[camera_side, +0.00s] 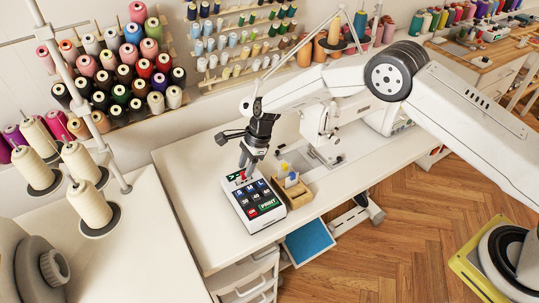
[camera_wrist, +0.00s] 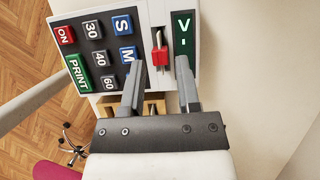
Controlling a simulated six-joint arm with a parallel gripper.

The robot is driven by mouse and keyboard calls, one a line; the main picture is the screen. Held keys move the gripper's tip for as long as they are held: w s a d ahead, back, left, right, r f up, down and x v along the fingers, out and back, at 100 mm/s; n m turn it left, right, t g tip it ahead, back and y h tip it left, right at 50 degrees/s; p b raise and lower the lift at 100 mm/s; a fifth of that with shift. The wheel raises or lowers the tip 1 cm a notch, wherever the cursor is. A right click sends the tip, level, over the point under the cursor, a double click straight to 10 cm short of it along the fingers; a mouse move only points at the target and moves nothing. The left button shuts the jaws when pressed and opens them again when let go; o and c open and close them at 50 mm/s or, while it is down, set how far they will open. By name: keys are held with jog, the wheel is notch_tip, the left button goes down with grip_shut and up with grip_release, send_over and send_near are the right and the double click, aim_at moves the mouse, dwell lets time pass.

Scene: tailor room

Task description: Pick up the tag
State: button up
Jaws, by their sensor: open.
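A white label printer (camera_side: 264,222) with a dark keypad stands on the white table. The wrist view shows its keys, including the green PRINT key (camera_wrist: 77,74), and a green-lit display (camera_wrist: 185,30). A small red piece (camera_wrist: 159,61) sits in a slot between keypad and display; I cannot tell whether it is a tag or a lever. No other tag is clear. My gripper (camera_wrist: 160,66) is open, its fingers on either side of the red piece, with nothing visibly clamped. In the side view, my gripper (camera_side: 246,165) points down at the printer's far end.
A small wooden box (camera_side: 298,194) holding small items stands close to the printer's right. A white sewing machine (camera_side: 318,122) is behind it. Thread cones (camera_side: 92,202) stand at left. The white table (camera_side: 188,190) is clear left of the printer; a blue-lined drawer (camera_side: 309,243) is open below.

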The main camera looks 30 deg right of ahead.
aim_at(244, 182)
jog(key=shift+x, duration=1.5)
grip_shut()
